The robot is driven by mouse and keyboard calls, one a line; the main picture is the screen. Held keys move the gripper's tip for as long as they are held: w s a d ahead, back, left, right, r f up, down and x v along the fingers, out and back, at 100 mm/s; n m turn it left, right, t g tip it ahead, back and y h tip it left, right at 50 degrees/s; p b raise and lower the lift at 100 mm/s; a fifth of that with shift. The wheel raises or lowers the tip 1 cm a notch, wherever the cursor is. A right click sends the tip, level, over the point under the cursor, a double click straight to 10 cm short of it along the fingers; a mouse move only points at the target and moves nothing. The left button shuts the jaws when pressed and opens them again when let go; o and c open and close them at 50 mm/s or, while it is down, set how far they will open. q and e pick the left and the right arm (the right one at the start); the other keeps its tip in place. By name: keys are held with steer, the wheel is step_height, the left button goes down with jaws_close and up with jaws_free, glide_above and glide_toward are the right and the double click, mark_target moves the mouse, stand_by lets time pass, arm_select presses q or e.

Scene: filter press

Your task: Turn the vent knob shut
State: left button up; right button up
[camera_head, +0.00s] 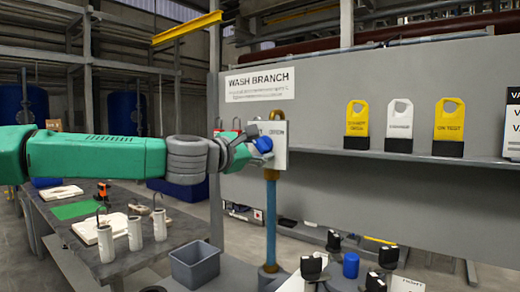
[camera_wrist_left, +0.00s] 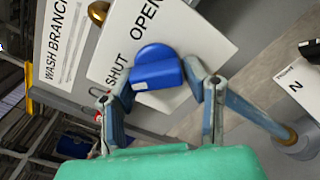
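The blue vent knob (camera_head: 263,144) sits on a white plate (camera_head: 279,158) at the top of a blue pipe, below the WASH BRANCH sign. In the left wrist view the knob (camera_wrist_left: 155,68) shows a raised grip bar with a small white mark at its lower left end. The plate (camera_wrist_left: 190,35) reads SHUT to the knob's left and OPEN above it. The white mark lies on the SHUT side. My left gripper (camera_wrist_left: 158,80) has one finger on each side of the knob, close to it. Whether the fingers touch it I cannot tell. My right gripper is out of view.
The blue pipe (camera_head: 270,220) runs down beneath the plate. A grey panel with a shelf (camera_head: 400,157) holds yellow and white tags at right. A dark table (camera_head: 135,255) with white canisters stands at lower left, next to a grey bin (camera_head: 195,266).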

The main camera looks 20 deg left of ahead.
arm_select(q)
steer(key=shift+o, duration=1.2)
steer(key=shift+f, duration=0.4)
steer(key=shift+a+r, duration=0.15)
steer(key=shift+a, duration=0.05)
steer(key=shift+s+a+r, duration=0.1)
steer(key=shift+s+a, duration=0.05)
steer(key=v, duration=1.1)
steer(key=shift+s, duration=0.2)
steer(key=shift+a+f, duration=0.1)
steer(key=shift+f, duration=0.1)
